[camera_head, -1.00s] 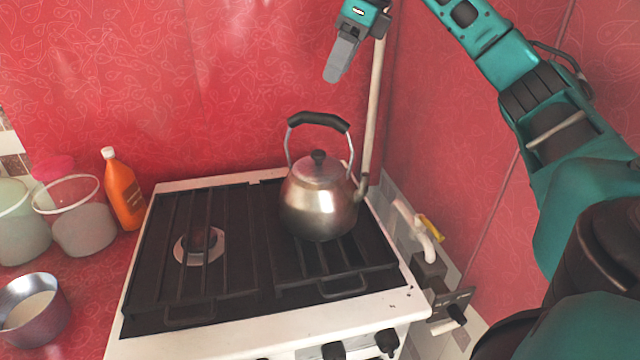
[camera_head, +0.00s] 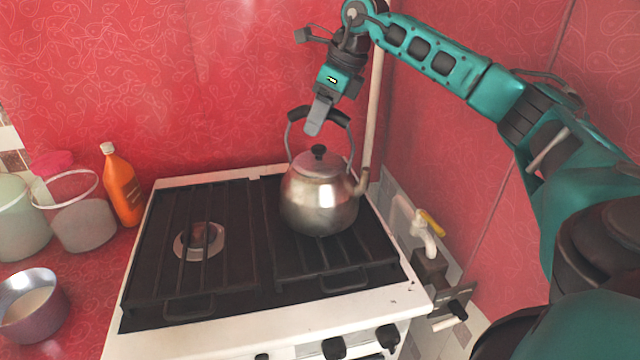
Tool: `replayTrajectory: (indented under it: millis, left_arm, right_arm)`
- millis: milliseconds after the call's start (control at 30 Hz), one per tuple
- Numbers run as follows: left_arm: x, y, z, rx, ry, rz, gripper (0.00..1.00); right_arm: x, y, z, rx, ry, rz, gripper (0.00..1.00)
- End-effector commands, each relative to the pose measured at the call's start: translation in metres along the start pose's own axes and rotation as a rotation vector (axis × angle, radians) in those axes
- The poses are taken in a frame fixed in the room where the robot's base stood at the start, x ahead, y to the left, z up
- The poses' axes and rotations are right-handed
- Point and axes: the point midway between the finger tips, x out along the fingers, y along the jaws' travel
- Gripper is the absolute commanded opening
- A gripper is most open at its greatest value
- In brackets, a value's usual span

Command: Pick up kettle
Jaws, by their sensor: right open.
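The silver kettle (camera_head: 318,203) stands upright on the right-hand grate of the stove, with a black lid knob and a tall arched handle (camera_head: 297,114) with a black grip. Its spout points right. My right gripper (camera_head: 315,122) hangs down from the upper right, in front of the middle of the handle grip in the picture, and hides part of it. It is open, though its fingers overlap from this side. I cannot tell whether it touches the handle. My left gripper is not in view.
The white stove (camera_head: 230,333) has black grates and front knobs. At left are an orange bottle (camera_head: 122,188), clear containers (camera_head: 85,222) and a small pot (camera_head: 36,316). A pale pipe (camera_head: 373,115) rises behind the kettle. A yellow-handled valve (camera_head: 430,222) is at right.

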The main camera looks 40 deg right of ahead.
Motion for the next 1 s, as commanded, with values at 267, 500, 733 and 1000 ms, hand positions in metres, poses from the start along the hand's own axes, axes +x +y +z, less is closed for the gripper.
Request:
replayTrajectory:
  millis: [267, 500, 733, 1000]
  left_arm:
    - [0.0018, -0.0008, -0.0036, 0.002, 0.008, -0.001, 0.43]
    - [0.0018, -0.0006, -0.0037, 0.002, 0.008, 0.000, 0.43]
    - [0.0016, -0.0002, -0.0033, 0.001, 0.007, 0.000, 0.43]
    - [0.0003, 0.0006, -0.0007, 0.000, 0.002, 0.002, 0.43]
  right_arm:
    - [-0.0004, -0.0001, 0.0002, 0.000, 0.000, 0.000, 0.41]
    - [-0.0006, 0.0000, 0.0003, 0.000, 0.000, 0.000, 0.18]
    - [-0.0007, -0.0001, 0.0003, 0.000, -0.001, 0.000, 0.00]
    - [-0.0009, -0.0001, 0.0004, 0.000, -0.001, -0.001, 0.00]
